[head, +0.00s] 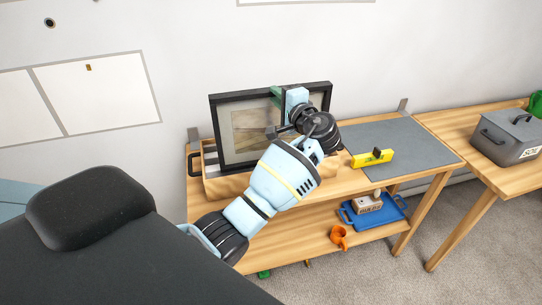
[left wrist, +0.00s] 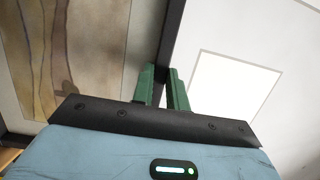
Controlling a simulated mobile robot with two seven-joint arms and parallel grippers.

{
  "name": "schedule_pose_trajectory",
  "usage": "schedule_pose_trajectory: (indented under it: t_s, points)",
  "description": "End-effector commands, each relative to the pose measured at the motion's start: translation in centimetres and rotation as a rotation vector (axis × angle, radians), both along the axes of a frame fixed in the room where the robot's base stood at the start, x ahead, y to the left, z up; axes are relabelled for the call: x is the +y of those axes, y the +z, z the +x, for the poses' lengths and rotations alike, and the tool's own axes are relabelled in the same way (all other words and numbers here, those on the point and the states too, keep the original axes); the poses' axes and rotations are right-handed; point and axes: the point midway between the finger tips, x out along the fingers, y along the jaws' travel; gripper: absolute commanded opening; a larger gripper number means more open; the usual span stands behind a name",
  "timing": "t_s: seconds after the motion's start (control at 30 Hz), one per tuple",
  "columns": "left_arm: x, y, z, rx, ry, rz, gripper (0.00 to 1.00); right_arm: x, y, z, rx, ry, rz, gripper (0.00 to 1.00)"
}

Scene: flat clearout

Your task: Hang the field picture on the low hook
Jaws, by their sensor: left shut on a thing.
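The field picture (head: 240,120) is a framed landscape with a black frame and pale mount. It stands nearly upright at a wooden box on the bench, its lower edge partly hidden by the box front. My left gripper (head: 278,95) is at the top of the frame, its green fingers shut on it. In the left wrist view the fingers (left wrist: 164,88) close around the dark frame bar, with the picture (left wrist: 75,60) to the left. A small brownish fitting (head: 88,67), perhaps the low hook, sits inside an outlined wall panel. My right gripper is out of view.
The wooden box (head: 225,186) stands on the bench, with a grey mat (head: 395,140) and a yellow level (head: 372,158) to its right. A blue tray (head: 387,217) and orange cup (head: 339,237) are on the lower shelf. A grey bin (head: 510,140) stands on the right table.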

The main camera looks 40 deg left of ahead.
Motion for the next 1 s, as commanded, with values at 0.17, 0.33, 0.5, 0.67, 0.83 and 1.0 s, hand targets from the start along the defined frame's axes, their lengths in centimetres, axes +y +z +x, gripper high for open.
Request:
schedule_pose_trajectory:
  t_s: [0.17,0.33,0.5,0.67,0.83,1.0]
  points:
    - [-0.4,0.5,-0.3,-0.008,-0.001,0.002,0.0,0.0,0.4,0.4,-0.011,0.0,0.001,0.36]
    - [-1.1,0.6,-0.9,-0.008,-0.002,0.001,0.0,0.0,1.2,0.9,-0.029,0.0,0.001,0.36]
    - [-1.8,0.5,-1.5,-0.009,-0.001,0.002,0.0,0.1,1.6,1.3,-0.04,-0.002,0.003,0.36]
    - [-2.5,0.4,-2.1,-0.006,-0.002,0.001,0.0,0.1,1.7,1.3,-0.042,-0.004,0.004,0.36]
    - [-3.1,0.2,-2.6,-0.004,-0.002,0.0,0.0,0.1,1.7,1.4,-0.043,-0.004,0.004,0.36]
    - [-3.1,0.2,-2.6,-0.002,-0.001,0.0,0.0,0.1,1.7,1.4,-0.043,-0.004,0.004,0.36]
